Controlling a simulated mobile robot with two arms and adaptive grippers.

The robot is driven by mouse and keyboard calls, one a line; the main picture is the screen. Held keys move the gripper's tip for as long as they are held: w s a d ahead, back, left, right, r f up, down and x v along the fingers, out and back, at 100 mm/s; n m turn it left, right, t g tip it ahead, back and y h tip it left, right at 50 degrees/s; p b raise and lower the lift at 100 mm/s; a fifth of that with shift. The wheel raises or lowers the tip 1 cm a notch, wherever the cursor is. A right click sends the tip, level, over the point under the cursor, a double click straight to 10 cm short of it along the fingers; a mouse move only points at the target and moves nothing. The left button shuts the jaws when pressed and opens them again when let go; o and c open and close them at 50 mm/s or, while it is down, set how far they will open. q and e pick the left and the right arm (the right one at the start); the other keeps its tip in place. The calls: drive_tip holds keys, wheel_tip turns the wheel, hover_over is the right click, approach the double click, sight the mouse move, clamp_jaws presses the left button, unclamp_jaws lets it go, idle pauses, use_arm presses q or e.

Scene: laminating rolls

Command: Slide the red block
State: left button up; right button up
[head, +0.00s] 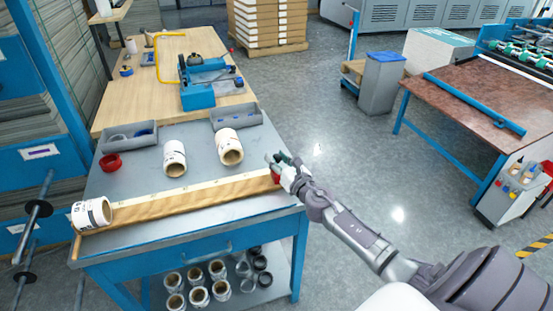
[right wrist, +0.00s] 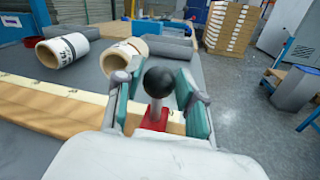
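The red block (head: 275,175) sits at the right end of a long wooden rail (head: 190,205) with a pale measuring strip on its top. It is mostly hidden by my right gripper (head: 282,163) in the head view. In the right wrist view the red block (right wrist: 156,116) carries a post with a black ball knob (right wrist: 158,82). The right gripper's two green-padded fingers (right wrist: 158,95) stand on either side of the knob and post, with small gaps visible. My left gripper is not in view.
A white roll (head: 92,213) lies at the rail's left end. Two more rolls (head: 175,158) (head: 229,147) lie on the grey table top (head: 140,185) behind the rail. A red ring (head: 110,163) and two grey trays (head: 236,117) are farther back. The rail's middle is clear.

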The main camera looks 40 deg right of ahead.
drive_tip(key=shift+o, duration=0.9)
drive_tip(key=s+a, duration=0.1)
drive_tip(key=s, duration=1.1)
